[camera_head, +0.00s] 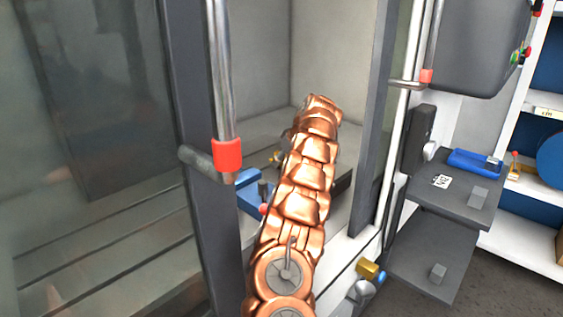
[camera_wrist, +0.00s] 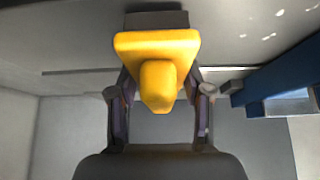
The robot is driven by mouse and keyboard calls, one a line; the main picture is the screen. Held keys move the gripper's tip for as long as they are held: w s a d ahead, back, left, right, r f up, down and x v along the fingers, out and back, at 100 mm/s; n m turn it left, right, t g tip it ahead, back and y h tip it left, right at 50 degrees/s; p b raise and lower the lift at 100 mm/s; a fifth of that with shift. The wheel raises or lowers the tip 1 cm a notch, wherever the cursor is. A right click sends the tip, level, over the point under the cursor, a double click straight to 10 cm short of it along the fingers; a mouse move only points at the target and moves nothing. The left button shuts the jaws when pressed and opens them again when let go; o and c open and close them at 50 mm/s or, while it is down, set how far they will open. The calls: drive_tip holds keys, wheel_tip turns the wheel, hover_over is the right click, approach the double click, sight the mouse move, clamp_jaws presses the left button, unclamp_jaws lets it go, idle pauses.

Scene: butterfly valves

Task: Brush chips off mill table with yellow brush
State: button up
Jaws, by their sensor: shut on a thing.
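In the wrist view the yellow brush (camera_wrist: 157,48) is between the two fingers of my gripper (camera_wrist: 160,86), which is shut on it. Its dark bristle end (camera_wrist: 156,19) points to the top of the picture, against or close to the grey mill table (camera_wrist: 65,50); contact cannot be told. Several small pale chips (camera_wrist: 268,37) lie on the table at the upper right, apart from the bristles. In the head view my copper arm reaches through the open doorway into the machine; it hides the brush, and my gripper cannot be made out there.
A blue vise-like block (camera_wrist: 248,94) stands right of my gripper; blue also shows left of my arm in the head view (camera_head: 248,196). The door handle with a red collar (camera_head: 228,155) is close on the left. A shelf (camera_head: 455,200) stands outside on the right.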

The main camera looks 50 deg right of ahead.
drive_tip(key=shift+r+p, duration=1.5)
drive_tip(key=shift+r, duration=1.25)
drive_tip(key=shift+r+p, duration=1.2)
drive_tip(key=shift+r, duration=0.3)
drive_tip(key=shift+a, duration=0.1)
